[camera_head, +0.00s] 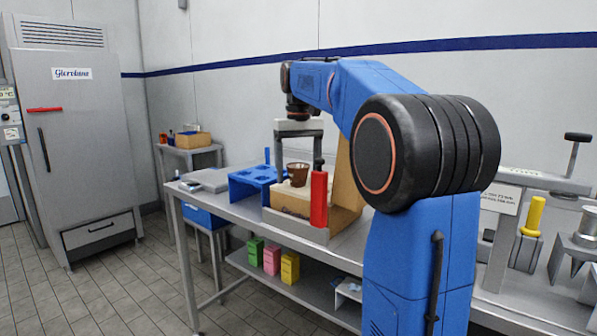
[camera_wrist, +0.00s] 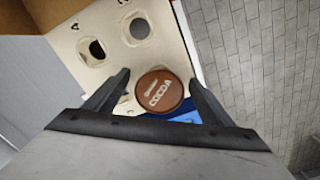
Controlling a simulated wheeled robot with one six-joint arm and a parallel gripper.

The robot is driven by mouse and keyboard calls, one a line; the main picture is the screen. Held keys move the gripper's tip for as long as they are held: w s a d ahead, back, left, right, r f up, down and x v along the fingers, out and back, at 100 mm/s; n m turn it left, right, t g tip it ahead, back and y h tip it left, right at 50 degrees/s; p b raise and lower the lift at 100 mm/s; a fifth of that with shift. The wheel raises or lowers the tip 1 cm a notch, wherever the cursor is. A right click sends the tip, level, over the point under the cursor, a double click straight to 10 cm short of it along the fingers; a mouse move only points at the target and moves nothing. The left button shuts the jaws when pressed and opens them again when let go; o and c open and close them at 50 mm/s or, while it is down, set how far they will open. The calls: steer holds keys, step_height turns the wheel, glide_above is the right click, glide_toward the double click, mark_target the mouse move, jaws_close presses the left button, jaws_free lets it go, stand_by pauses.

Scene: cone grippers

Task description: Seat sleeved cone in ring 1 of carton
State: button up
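The brown cone (camera_head: 298,175) stands upright at the carton's cream top in the head view; its dark foot hides how deep it sits. In the wrist view its round brown top (camera_wrist: 160,90) reads COCOA. The carton (camera_head: 291,198) has a cream top (camera_wrist: 112,22) with ring holes; two show clear and dark, and another is partly hidden near the left finger. I cannot make out ring 1. My gripper (camera_head: 299,160) points down over the cone, fingers either side. In the wrist view the fingers (camera_wrist: 160,77) are apart, with gaps to the cone's top.
A tall cardboard flap (camera_head: 347,180) stands behind the carton. Yellow-handled equipment (camera_head: 533,216) stands at the right.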

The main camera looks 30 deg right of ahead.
step_height(320, 180, up, 11)
steer(key=shift+f, duration=0.1)
steer(key=shift+r, duration=0.65)
stand_by(0.6)
